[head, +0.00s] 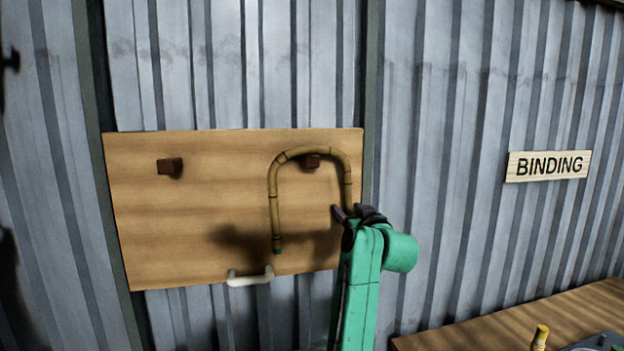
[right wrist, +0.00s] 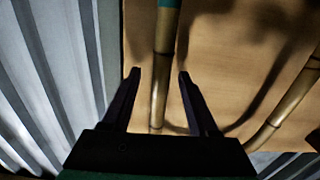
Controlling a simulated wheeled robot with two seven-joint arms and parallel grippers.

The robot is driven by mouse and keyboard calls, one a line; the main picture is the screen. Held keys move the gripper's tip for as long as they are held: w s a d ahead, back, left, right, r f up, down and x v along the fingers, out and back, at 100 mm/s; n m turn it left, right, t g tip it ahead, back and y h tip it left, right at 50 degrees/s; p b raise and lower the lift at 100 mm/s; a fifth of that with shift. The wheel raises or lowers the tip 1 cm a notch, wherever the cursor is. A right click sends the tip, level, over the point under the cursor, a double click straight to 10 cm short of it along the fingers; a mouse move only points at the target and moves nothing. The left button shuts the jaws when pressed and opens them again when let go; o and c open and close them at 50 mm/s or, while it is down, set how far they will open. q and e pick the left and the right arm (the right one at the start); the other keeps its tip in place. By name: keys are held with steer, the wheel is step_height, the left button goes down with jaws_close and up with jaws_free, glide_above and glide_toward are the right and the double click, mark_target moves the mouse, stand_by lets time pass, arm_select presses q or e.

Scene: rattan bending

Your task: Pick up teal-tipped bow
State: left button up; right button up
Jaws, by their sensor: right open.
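The teal-tipped bow (head: 274,200) is a tan rattan arch with dark bands. It hangs upside-down-U fashion over the right brown peg (head: 311,161) on the wooden board (head: 190,230). A teal tip (head: 277,251) shows at its left leg's lower end. My right gripper (head: 345,212) is at the bow's right leg, whose lower part is hidden behind it. In the right wrist view the jaws (right wrist: 159,77) are open, with this leg (right wrist: 160,70) lined up between the fingers; whether it is within their reach I cannot tell. My left gripper is out of view.
The left brown peg (head: 170,168) is empty. A white handle-shaped bar (head: 250,277) sits at the board's lower edge. Corrugated metal wall (head: 450,200) stands behind, with a BINDING sign (head: 548,165). A wooden table (head: 500,325) with a yellow-capped item (head: 540,338) is at lower right.

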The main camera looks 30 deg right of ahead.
steer(key=shift+w+d+f, duration=0.1)
steer(key=shift+w+f, duration=0.05)
steer(key=shift+w, duration=0.35)
steer(key=shift+s, duration=0.2)
jaws_close()
steer(key=shift+w, duration=0.1)
